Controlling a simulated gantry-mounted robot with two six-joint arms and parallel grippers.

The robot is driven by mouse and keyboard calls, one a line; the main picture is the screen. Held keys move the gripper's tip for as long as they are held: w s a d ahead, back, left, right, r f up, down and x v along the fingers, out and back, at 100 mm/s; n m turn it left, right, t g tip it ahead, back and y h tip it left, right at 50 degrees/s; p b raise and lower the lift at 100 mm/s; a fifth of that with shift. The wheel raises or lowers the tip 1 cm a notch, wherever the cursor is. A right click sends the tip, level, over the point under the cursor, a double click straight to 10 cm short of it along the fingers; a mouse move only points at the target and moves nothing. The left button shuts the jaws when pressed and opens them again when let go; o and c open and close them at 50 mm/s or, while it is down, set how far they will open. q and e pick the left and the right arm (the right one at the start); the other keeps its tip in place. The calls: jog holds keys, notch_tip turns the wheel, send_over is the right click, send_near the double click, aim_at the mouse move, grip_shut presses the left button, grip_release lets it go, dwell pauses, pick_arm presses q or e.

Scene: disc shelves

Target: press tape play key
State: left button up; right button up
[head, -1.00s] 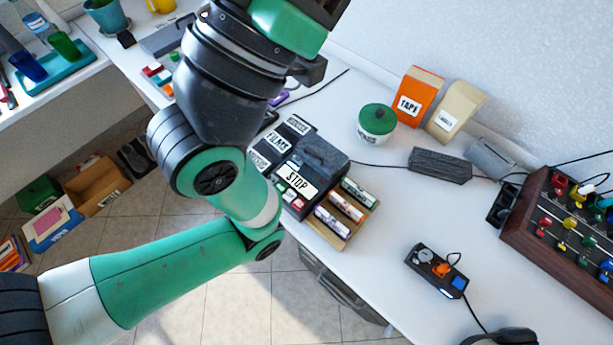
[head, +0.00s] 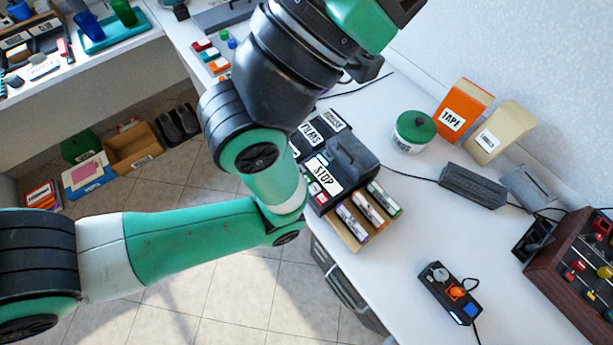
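A dark tape machine (head: 353,158) stands on the white desk, with a white label reading STOP (head: 324,173) on its top. A few small red and white keys (head: 318,194) show at its near left edge, partly hidden by my arm. I cannot read which of them is the play key. My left arm comes in from the left, bends up in front of the machine and leaves at the top edge. Its gripper is outside the picture. My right gripper is not in view.
A wooden rack of tapes (head: 360,219) stands against the machine. Black boxes labelled FILMS (head: 311,134) sit behind it. A green-lidded jar (head: 414,131), a TAPE box (head: 463,110) and a small black device (head: 450,292) stand to the right.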

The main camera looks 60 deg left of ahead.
pick_arm(q)
grip_shut()
dwell(0.3)
dwell(1.6)
